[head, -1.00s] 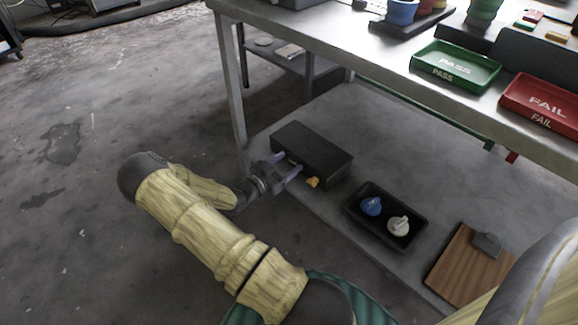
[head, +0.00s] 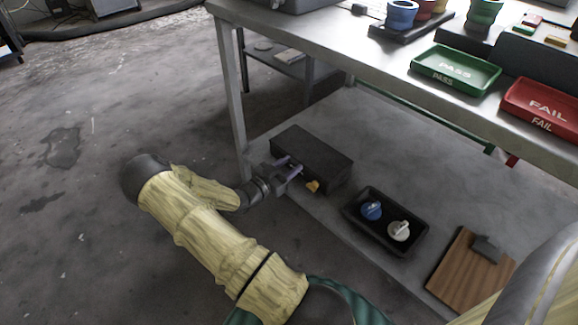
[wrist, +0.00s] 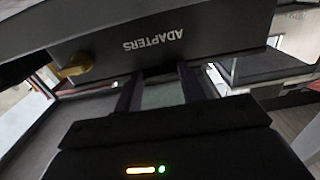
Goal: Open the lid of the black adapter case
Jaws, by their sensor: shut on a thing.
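The black adapter case (head: 318,157) sits on the lower shelf of the bench, and its lid looks down in the head view. In the wrist view, the case (wrist: 235,25) fills the top, with the word ADAPTERS upside down on its front. A yellow latch (head: 312,186) is at its front; it also shows in the wrist view (wrist: 76,67). My gripper (head: 289,165) is at the front of the case, left of the latch. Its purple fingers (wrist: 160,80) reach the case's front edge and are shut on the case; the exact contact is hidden.
A black tray (head: 352,219) with a blue knobbed piece (head: 371,211) and a white one (head: 399,231) stands right of the case. A wooden clipboard (head: 465,275) lies farther right. The bench top (head: 335,40) overhangs the shelf, and a bench leg (head: 232,95) stands at left.

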